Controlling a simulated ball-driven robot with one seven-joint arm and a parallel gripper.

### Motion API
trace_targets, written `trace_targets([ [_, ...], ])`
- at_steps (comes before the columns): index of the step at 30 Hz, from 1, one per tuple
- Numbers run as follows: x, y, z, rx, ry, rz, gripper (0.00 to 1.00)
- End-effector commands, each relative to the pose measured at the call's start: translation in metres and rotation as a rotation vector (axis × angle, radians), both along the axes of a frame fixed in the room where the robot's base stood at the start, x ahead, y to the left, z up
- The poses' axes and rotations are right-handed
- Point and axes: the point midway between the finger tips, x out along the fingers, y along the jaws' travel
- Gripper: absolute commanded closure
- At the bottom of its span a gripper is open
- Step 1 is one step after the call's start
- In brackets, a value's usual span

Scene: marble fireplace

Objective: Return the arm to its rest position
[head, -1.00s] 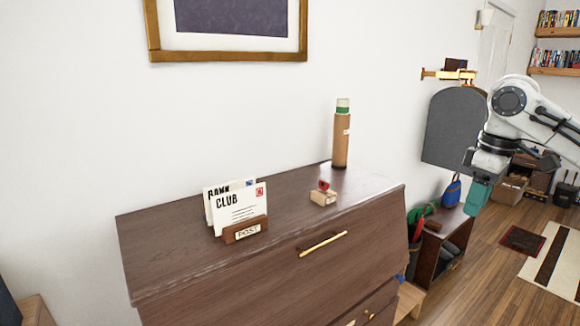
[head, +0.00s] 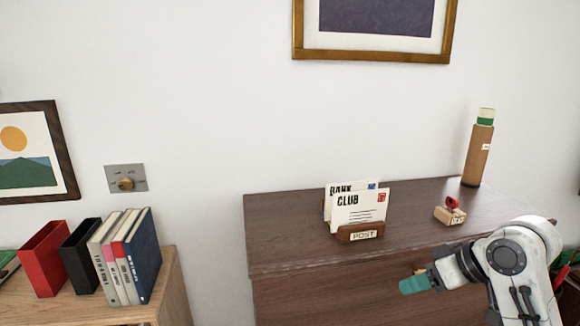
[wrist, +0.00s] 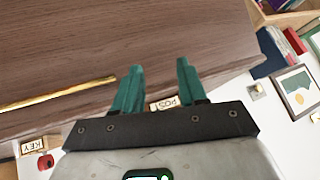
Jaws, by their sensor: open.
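My gripper (head: 418,284) is in front of the dark wooden dresser (head: 290,225), below its top edge. In the wrist view my gripper (wrist: 157,85) shows its two teal fingers apart, with nothing between them but the dresser front (wrist: 150,35) beyond. My white arm (head: 515,255) enters the head view from the lower right, and its wrist is bent to the left.
On the dresser top stand a letter holder (head: 360,233) with letters, a small stamp block (head: 450,215) and a tall cardboard tube (head: 479,155). A brass handle (wrist: 60,93) crosses the dresser front. Books (head: 140,255) stand on a light cabinet (head: 172,290) at left.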

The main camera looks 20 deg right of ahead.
Motion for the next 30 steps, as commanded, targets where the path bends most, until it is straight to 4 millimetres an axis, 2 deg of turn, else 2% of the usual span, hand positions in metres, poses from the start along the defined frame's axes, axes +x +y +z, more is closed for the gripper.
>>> trace_targets([
  [1, -0.001, 0.024, -0.021, 0.033, 0.011, -0.001, 0.58],
  [5, -0.015, 0.066, -0.067, 0.077, 0.05, -0.036, 0.58],
  [8, -0.036, 0.096, -0.105, 0.093, 0.103, -0.064, 0.58],
  [11, -0.067, 0.119, -0.144, 0.086, 0.172, -0.092, 0.58],
  [15, -0.124, 0.141, -0.193, 0.038, 0.283, -0.129, 0.58],
  [19, -0.187, 0.146, -0.23, -0.05, 0.393, -0.153, 0.58],
  [21, -0.219, 0.141, -0.244, -0.107, 0.445, -0.163, 0.58],
  [24, -0.255, 0.132, -0.255, -0.184, 0.499, -0.17, 0.58],
  [27, -0.279, 0.122, -0.259, -0.244, 0.532, -0.175, 0.58],
  [30, -0.291, 0.116, -0.261, -0.276, 0.549, -0.178, 0.58],
])
